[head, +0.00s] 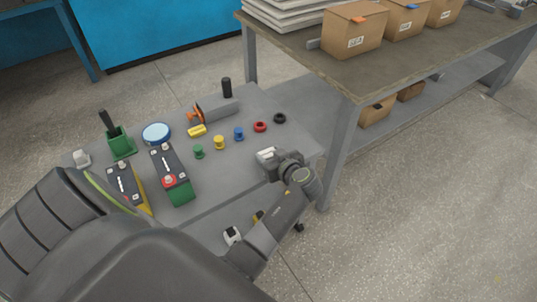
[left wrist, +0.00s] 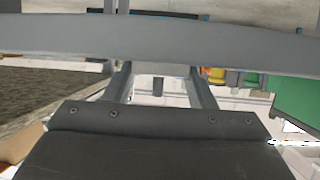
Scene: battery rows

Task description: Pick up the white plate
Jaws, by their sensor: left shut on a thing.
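My left gripper (head: 272,158) is over the near right corner of the grey cart top. It is shut on a small white piece that I take for the white plate (head: 266,153); only part of it shows between the jaws. I cannot tell whether the plate still touches the cart top. In the left wrist view, the two fingers (left wrist: 160,85) point away from the camera, and a wide grey band crosses in front of their ends. The plate is not clear there. My right gripper is not in view.
The grey cart top (head: 222,160) holds two batteries (head: 173,176), a green holder (head: 120,143), a blue-white round dish (head: 156,133) and a row of coloured terminals (head: 219,142). A workbench (head: 380,68) with boxes stands close on the right. Floor is free at lower right.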

